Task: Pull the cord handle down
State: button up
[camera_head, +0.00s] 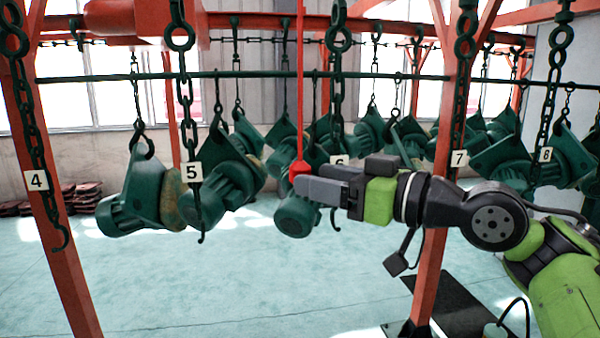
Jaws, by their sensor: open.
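The red cord (300,80) hangs straight down from above. Its red handle (299,168) is at the cord's lower end, just above the fingertips in the picture. My gripper (300,184) reaches in from the right, with grey fingers and a green and black body. It is open, with its fingertips at the handle. The lower part of the handle is hidden by the fingers. I cannot tell whether the handle is between the fingers or touching them.
Green hoist parts (140,195) hang on chains and hooks around the gripper, some close behind it. Number tags (192,172) hang on the chains. A red post (430,270) stands below my arm. The pale green floor (220,290) is mostly clear.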

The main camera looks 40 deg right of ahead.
jog(key=w, duration=0.2)
jog(key=w+a, duration=0.1)
jog(key=w, duration=0.1)
jog(key=shift+w, duration=0.25)
jog(key=shift+s, duration=0.1)
jog(key=shift+c, duration=0.6)
grip_shut()
